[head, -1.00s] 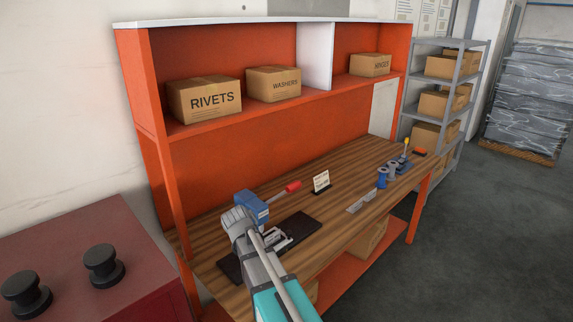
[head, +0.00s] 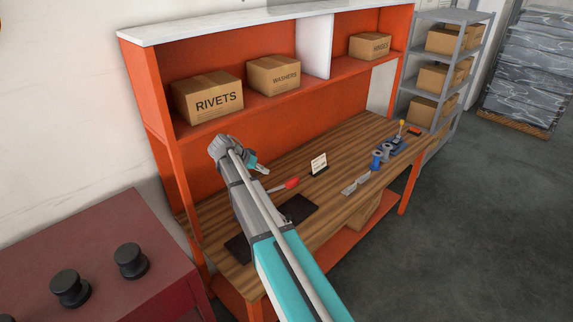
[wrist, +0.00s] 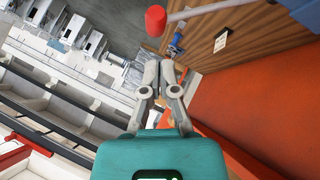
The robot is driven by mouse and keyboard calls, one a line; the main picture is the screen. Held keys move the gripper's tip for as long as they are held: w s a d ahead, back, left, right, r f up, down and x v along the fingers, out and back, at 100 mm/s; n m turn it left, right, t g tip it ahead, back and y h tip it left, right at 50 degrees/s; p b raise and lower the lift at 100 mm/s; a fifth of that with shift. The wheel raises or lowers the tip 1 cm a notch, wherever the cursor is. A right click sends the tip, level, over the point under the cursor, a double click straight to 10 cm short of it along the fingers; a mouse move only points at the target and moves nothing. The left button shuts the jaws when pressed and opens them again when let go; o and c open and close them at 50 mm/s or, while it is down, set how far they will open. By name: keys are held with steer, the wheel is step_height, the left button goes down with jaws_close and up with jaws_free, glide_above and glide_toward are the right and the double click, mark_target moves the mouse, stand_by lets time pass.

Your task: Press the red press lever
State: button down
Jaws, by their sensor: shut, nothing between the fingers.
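The press lever's red grip (head: 291,184) points to the right over the wooden bench in the head view. In the wrist view the red grip (wrist: 155,20) is at the top, on a grey rod that runs right to the blue press body (wrist: 305,10). My arm hides the press body in the head view. My gripper (head: 264,171) is above and to the left of the grip in the head view. In the wrist view my gripper (wrist: 164,62) is shut and empty, its fingertips apart from the grip in the picture.
A black mat (head: 298,208) lies on the wooden bench (head: 340,135). The orange shelf (head: 290,92) holds labelled boxes above the bench. A red cabinet (head: 100,250) is at the left.

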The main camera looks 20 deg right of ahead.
steer(key=shift+m+h, duration=0.5)
steer(key=shift+m, duration=0.1)
steer(key=w+r, duration=0.1)
steer(key=r+p, duration=0.1)
steer(key=r, duration=0.1)
steer(key=w+r+p, duration=0.1)
steer(key=shift+w+d+r, duration=0.25)
steer(key=shift+w+d, duration=0.05)
steer(key=shift+d, duration=0.1)
steer(key=shift+f, duration=0.1)
steer(key=s+a+f+b+x, duration=0.1)
steer(key=b+x, duration=0.8)
steer(key=x, duration=0.3)
steer(key=shift+s+f+b, duration=0.4)
steer(key=shift+f, duration=0.25)
steer(key=shift+a, duration=0.1)
